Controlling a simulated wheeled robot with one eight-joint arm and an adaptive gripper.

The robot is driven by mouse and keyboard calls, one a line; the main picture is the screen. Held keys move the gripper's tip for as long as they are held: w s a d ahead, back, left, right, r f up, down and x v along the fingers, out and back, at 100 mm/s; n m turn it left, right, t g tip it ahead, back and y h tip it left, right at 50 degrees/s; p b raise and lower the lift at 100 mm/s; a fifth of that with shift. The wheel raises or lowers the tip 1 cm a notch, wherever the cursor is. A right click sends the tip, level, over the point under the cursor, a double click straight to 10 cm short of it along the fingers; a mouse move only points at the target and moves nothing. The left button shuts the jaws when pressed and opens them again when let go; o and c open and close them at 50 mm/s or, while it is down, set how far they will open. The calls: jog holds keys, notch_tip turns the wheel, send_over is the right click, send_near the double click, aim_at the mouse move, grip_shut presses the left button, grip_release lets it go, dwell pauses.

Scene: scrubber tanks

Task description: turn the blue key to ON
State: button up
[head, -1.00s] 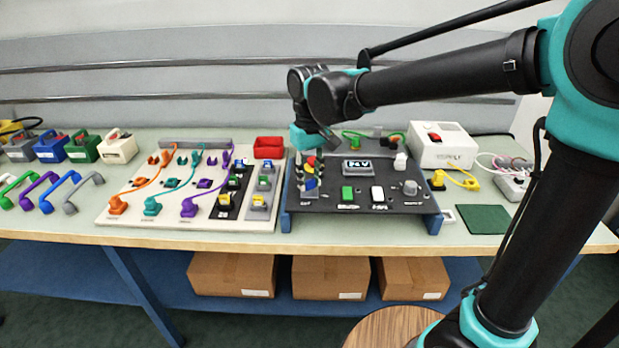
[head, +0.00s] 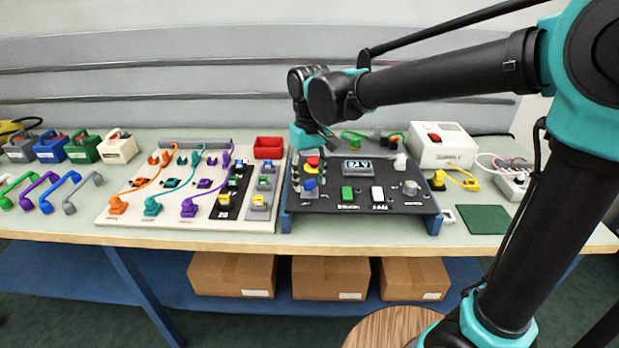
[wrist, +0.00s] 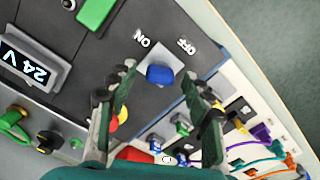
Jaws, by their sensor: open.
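The blue key (wrist: 159,75) sits on a pale square plate on the dark control panel. In the wrist view, ON is printed to its upper left and OFF to its upper right. I cannot clearly tell which label it points to. In the head view the blue key (head: 310,184) is at the panel's left front, below the red mushroom button (head: 313,162). My gripper (wrist: 158,84) is open, with one finger on each side of the key in the wrist view. It looks empty and above the key; no contact shows.
The panel also holds a green button (head: 347,193), a white button (head: 377,193), a grey knob (head: 410,187) and a display (wrist: 24,64) reading 24 V. A board with coloured cables (head: 130,212) lies to the left. A red bin (head: 268,147) stands behind.

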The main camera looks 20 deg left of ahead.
aim_at(310, 180)
notch_tip(310, 180, up, 12)
dwell(0.6)
